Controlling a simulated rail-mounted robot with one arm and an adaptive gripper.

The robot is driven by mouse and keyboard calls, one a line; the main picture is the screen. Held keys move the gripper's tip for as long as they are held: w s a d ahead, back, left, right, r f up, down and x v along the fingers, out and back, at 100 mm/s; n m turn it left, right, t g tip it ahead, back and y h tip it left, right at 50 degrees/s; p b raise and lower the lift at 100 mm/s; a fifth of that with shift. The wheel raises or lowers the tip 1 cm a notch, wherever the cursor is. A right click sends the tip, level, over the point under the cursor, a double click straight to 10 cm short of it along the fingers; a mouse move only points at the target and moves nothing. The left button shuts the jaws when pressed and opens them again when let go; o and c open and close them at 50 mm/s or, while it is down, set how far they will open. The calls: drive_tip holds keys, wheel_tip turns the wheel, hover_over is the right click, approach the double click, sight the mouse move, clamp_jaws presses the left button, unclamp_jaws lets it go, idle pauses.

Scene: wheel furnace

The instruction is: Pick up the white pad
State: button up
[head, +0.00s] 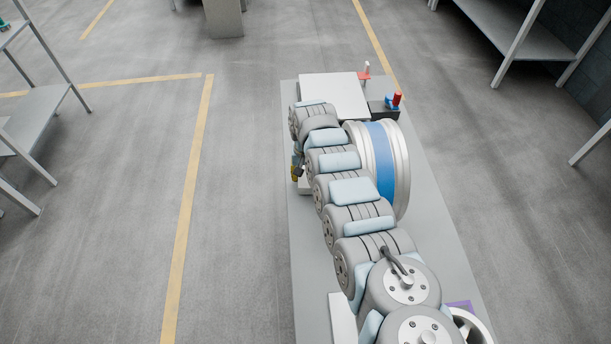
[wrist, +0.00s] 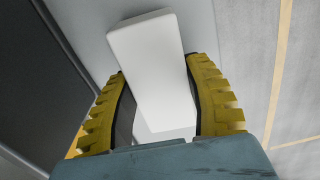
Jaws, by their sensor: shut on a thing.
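The white pad (wrist: 150,60) is a pale rounded block between the two yellow ribbed fingers of my gripper (wrist: 160,98) in the wrist view. The gripper is shut on it, and the pad sticks out past the fingertips, slightly tilted. In the head view my gripper (head: 297,172) shows only in part, at the left edge of the grey platform (head: 305,260), left of the large wheel. My arm hides most of it there, and I cannot clearly make out the pad in that view.
A wheel with a blue band (head: 383,160) stands right of my arm. Behind it are a white square plate (head: 334,96) and a red-and-blue item (head: 394,101). Another wheel (head: 474,327) is at the near right.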

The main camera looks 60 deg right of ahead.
sight(305, 173)
drive_tip(key=shift+r+p, duration=1.05)
drive_tip(key=shift+r, duration=3.65)
